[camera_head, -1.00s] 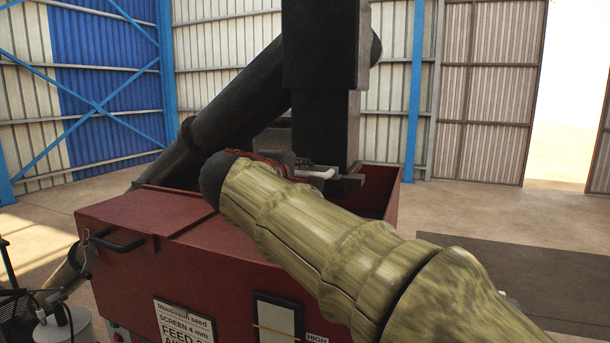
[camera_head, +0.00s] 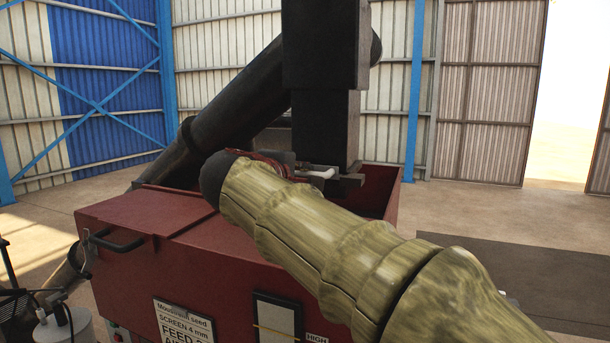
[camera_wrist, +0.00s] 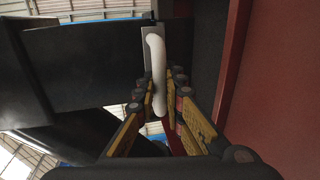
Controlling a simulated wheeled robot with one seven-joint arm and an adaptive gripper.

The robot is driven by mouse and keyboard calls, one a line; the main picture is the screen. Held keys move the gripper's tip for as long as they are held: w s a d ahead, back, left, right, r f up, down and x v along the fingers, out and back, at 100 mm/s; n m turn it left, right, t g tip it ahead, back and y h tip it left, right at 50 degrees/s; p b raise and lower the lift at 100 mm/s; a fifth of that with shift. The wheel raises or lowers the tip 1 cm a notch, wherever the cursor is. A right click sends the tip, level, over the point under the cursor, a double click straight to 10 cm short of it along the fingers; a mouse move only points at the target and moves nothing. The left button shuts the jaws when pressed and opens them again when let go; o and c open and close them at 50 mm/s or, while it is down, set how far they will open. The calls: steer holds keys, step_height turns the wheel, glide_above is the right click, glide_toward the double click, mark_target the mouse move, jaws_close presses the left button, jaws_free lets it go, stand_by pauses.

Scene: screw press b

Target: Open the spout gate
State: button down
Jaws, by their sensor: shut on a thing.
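The spout (camera_head: 322,120) is a dark, square duct that comes down over the red hopper. At its lower end is the gate, a flat grey plate (camera_head: 350,182) with a pale handle (camera_head: 318,172). In the wrist view the white, curved handle (camera_wrist: 157,65) runs up from between my fingers to the grey plate (camera_wrist: 150,45). My gripper (camera_wrist: 162,95) is shut on the handle, with one finger on each side of it. In the head view my own arm hides most of the gripper. How far the gate stands out of the spout is unclear.
The red hopper (camera_head: 150,270) stands below the spout, with a lidded left part and a black handle (camera_head: 117,242). Its red wall (camera_wrist: 285,90) is close on the right in the wrist view. A thick black pipe (camera_head: 235,95) slopes behind. Open floor lies to the right.

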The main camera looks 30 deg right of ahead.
steer(key=shift+a, duration=0.1)
steer(key=shift+s+a+f+b, duration=0.15)
steer(key=shift+s+a+b, duration=0.15)
steer(key=shift+a+b, duration=0.1)
steer(key=f+b+v, duration=0.2)
steer(key=b+v, duration=0.1)
steer(key=v, duration=0.6)
steer(key=shift+s+a+b, duration=0.3)
steer(key=shift+b, duration=0.05)
steer(key=shift+r, duration=0.15)
steer(key=c, duration=1.9)
jaws_free()
steer(key=shift+a, duration=0.1)
steer(key=v, duration=1.2)
